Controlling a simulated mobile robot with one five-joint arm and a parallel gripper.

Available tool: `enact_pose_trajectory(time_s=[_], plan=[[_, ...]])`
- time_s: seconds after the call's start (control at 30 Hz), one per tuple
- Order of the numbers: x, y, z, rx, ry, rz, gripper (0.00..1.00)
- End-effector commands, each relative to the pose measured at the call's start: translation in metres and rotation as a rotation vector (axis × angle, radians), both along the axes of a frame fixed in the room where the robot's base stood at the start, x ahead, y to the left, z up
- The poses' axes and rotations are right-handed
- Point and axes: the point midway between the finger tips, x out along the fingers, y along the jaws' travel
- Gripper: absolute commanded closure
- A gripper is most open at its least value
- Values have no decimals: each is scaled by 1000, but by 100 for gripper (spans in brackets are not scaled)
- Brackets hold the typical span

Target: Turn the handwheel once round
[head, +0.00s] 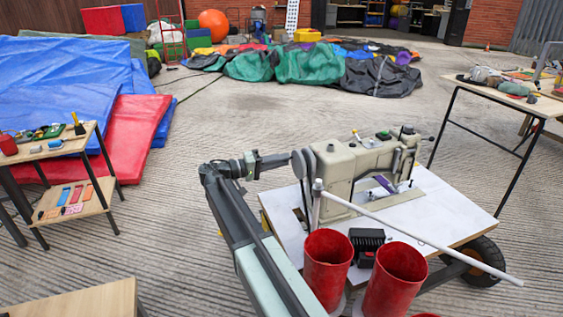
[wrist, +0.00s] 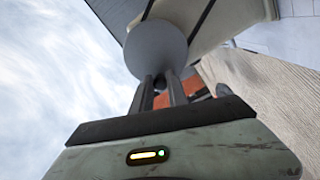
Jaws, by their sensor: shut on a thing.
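A beige sewing machine (head: 360,165) stands on a white-topped wheeled table (head: 425,215). Its grey round handwheel (head: 309,163) is at the machine's left end, seen nearly edge-on. My gripper (head: 285,158) reaches it from the left, with my arm coming up from the bottom of the head view. In the wrist view, the handwheel (wrist: 155,48) is a plain grey disc straight ahead. My gripper's two dark fingers (wrist: 161,88) are shut on a small dark knob at the disc's near edge. The knob is mostly hidden between the fingers.
Two red cylinders (head: 327,262) and a black box (head: 366,243) stand at the table's near side. A white pole (head: 420,236) slants across the front. A wooden stand (head: 70,165) is at left, a workbench (head: 500,92) at right.

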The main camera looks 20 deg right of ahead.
Motion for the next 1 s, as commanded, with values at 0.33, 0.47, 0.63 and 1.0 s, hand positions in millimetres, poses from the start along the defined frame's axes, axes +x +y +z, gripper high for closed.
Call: enact_pose_trajectory(time_s=[0.33,0.47,0.63,1.0], plan=[[2,-1,-12,3,326,-1,100],[2,-1,-16,4,448,0,100],[1,-1,-20,5,595,0,100],[-1,-1,-25,5,822,-1,100]])
